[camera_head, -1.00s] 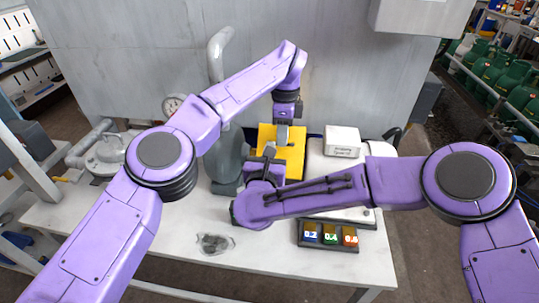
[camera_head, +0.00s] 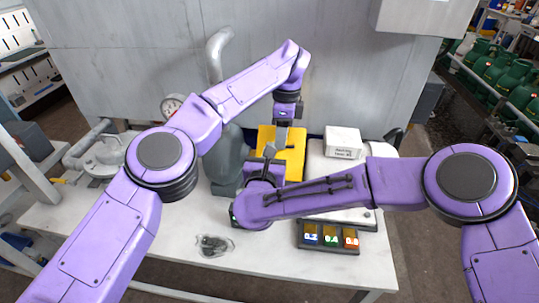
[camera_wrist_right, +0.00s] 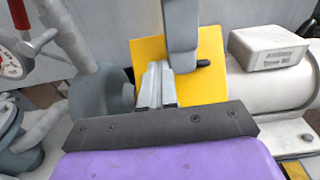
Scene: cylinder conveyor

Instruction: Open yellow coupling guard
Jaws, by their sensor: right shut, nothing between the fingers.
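The yellow coupling guard (camera_head: 293,147) is a flat yellow plate in the middle of the bench, between the grey pump body and the pale motor housing. It also shows in the right wrist view (camera_wrist_right: 208,60), tilted, with a short black handle (camera_wrist_right: 203,64) on its face. My left gripper (camera_head: 282,140) points down in front of the guard; its fingers are too small and overlapped to read. My right gripper (camera_wrist_right: 155,88) is shut and empty, just in front of the guard's lower left part. I cannot tell whether either gripper touches the guard.
A white labelled box (camera_head: 343,142) sits on the motor (camera_wrist_right: 285,82). The grey pump (camera_head: 228,160) stands left of the guard. A black tray (camera_head: 328,247) with numbered blocks and a clear bag (camera_head: 213,245) lie at the bench front.

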